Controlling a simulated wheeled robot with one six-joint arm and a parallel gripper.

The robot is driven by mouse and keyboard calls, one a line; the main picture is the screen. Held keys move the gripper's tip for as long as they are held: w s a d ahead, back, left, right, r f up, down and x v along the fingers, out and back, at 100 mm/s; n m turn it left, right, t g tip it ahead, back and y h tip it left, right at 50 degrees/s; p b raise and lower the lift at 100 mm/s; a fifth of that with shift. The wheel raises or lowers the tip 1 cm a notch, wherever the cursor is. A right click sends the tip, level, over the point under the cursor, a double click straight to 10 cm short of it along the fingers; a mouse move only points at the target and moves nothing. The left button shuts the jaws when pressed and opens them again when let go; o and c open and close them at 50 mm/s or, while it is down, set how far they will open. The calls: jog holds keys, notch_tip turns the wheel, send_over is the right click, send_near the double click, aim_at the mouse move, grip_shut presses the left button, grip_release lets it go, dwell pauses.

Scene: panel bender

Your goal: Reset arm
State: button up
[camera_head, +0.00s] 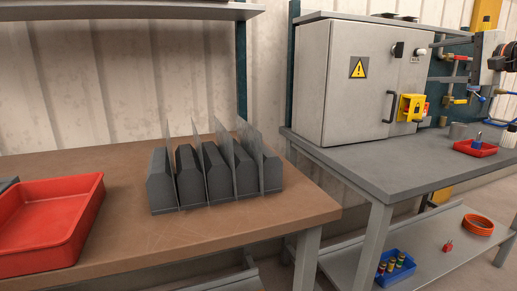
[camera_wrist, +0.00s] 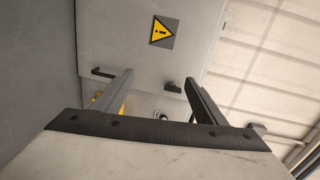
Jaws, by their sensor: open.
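My gripper (camera_wrist: 158,92) shows in the wrist view. Its two dark fingers stand wide apart with nothing between them. Beyond them is the grey electrical cabinet (camera_wrist: 120,42) with its yellow warning sign (camera_wrist: 162,31), seen rotated. The head view does not show my gripper or arm. There the same cabinet (camera_head: 340,105) stands on the grey table (camera_head: 400,165) at the right. The distance from the fingertips to the cabinet is hard to tell.
In the head view, a brown workbench (camera_head: 130,235) carries a red tray (camera_head: 45,225) and a dark slotted rack (camera_head: 218,185) with several thin upright sheets. A small red tray (camera_head: 475,149) sits on the grey table. A blue bin (camera_head: 395,268) stands on the lower shelf.

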jog(key=s+a+f+n+g, duration=0.2)
jog(key=s+a+f, duration=0.2)
jog(key=a+f, duration=0.3)
jog(key=s+a+f+n+g+h, duration=0.1)
jog(key=s+a+f+g, duration=0.25)
jog(key=a+f, duration=0.3)
jog(key=s+a+f+n+g, duration=0.1)
jog(key=s+a+f+n, duration=0.1)
jog(key=s+a+f, duration=0.45)
jog(key=s+a+f+n+g+h, duration=0.1)
jog(key=s+f+n, duration=0.3)
jog(key=s+f, duration=0.6)
jog(key=s+a+f+n+g+h, duration=0.2)
jog(key=s+f, duration=0.9)
jog(key=f, duration=0.6)
jog(key=shift+s+n+g+h, duration=0.2)
jog(key=shift+n+g+h, duration=0.45)
jog(key=shift+n+h, duration=0.4)
